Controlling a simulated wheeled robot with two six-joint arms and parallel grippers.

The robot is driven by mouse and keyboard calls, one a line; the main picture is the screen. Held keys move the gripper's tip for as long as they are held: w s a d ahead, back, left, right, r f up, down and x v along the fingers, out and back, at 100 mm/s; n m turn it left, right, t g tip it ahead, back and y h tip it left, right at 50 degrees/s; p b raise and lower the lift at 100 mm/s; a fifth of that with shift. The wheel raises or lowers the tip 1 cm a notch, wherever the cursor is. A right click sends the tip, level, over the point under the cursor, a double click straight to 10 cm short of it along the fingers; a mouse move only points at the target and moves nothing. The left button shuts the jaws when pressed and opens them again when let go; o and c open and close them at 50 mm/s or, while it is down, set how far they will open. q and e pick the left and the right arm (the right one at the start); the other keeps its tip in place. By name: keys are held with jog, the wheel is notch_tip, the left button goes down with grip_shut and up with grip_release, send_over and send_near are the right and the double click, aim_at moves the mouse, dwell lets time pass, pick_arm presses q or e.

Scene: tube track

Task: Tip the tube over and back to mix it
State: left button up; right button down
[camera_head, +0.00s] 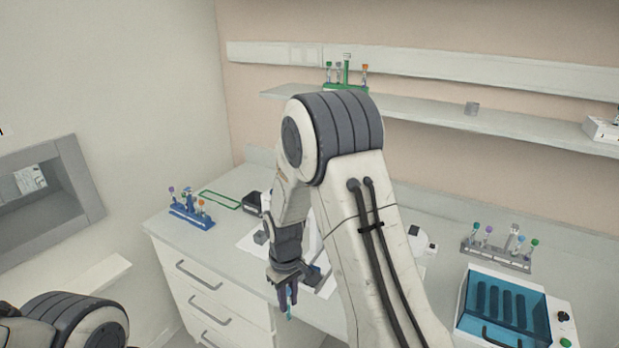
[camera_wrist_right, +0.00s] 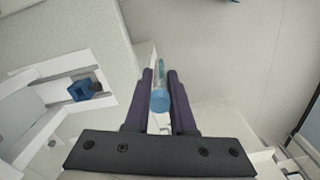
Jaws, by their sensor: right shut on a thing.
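My right gripper (camera_head: 289,297) hangs in front of the counter's front edge in the head view, its fingers pointing down. It is shut on a tube (camera_wrist_right: 158,100), which shows between the two fingers in the right wrist view with a blue end towards the camera and a clear, teal-tinted body beyond. In the head view only a small teal end of the tube (camera_head: 289,315) shows below the fingers; the gripper hides most of it. My left arm shows at the lower left, but its gripper is out of the picture.
A blue rack (camera_head: 192,215) with several tubes stands at the counter's left, beside a green outline (camera_head: 220,199). A grey rack (camera_head: 497,256) with tubes and a blue-lidded device (camera_head: 502,310) are at the right. A green rack (camera_head: 345,87) stands on the shelf. Drawers (camera_head: 205,285) face the gripper's left.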

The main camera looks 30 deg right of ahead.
pick_arm(q)
notch_tip(320, 180, up, 16)
jog(key=p, duration=1.3)
jog(key=shift+p, duration=0.4)
pick_arm(e)
jog(key=w+d+r+n, duration=0.4)
jog(key=r, duration=0.4)
jog(key=w+d+r+n, duration=0.4)
jog(key=d+r, duration=0.1)
jog(key=r, duration=0.3)
jog(key=w+d+r+n, duration=0.4)
jog(key=r, duration=0.4)
jog(key=shift+d+n+t, duration=0.15)
jog(key=shift+n+t, duration=0.15)
